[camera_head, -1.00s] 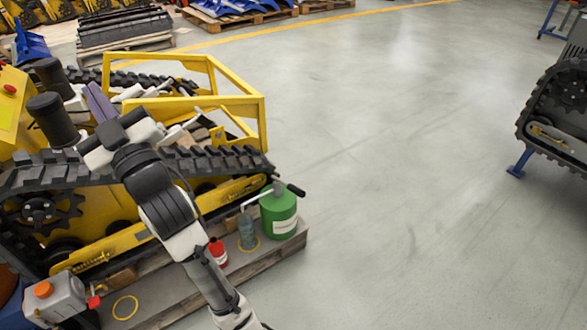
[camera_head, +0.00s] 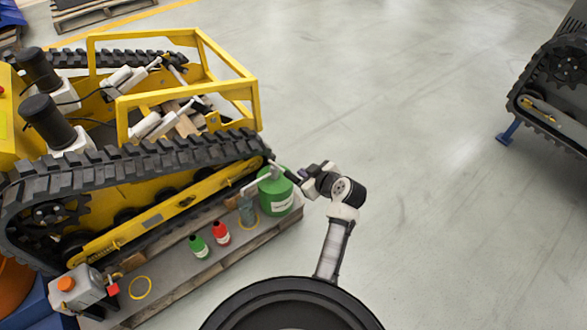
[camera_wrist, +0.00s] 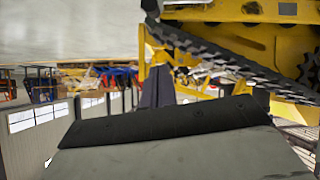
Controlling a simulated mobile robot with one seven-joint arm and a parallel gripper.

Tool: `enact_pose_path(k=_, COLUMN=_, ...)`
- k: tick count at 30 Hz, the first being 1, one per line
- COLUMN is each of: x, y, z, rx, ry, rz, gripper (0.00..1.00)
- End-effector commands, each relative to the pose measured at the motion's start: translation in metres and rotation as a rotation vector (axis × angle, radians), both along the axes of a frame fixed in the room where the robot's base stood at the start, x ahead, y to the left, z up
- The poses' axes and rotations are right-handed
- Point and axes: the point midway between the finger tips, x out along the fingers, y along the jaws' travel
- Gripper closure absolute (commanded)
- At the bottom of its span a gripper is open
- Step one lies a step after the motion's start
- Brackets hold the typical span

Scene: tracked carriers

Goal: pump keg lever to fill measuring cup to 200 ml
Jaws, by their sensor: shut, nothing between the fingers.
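The green keg (camera_head: 276,197) stands on the right end of the pallet platform. Its lever is at the top, with the black handle partly hidden by or merging with my gripper. The grey, translucent measuring cup (camera_head: 247,214) stands just left of the keg, under its spout, in a yellow ring; its level is too small to read. My gripper (camera_head: 304,170) is shut and empty, close to the right of the keg's top; I cannot tell whether it touches the lever. In the wrist view purple-grey fingers (camera_wrist: 157,88) stand upright; neither keg nor cup is visible there.
Red (camera_head: 221,233) and green (camera_head: 198,247) bottles stand left of the cup. A grey can with an orange cap (camera_head: 82,290) stands at the platform's left end, near an empty yellow ring (camera_head: 140,287). The yellow tracked carrier (camera_head: 150,210) rises behind.

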Motion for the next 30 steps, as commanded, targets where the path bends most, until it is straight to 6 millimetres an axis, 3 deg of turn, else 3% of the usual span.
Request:
enact_pose_path(k=8, x=0.002, y=0.002, z=0.000, rx=0.000, ry=-0.002, rz=0.000, gripper=1.00)
enact_pose_path(k=13, x=0.014, y=0.010, z=-0.009, rx=0.001, ry=-0.002, rz=0.001, gripper=1.00)
enact_pose_path(k=25, x=0.072, y=0.047, z=-0.054, rx=-0.001, ry=-0.001, rz=0.001, gripper=1.00)
enact_pose_path(k=30, x=0.067, y=0.037, z=-0.078, rx=0.000, ry=-0.001, rz=-0.004, gripper=1.00)
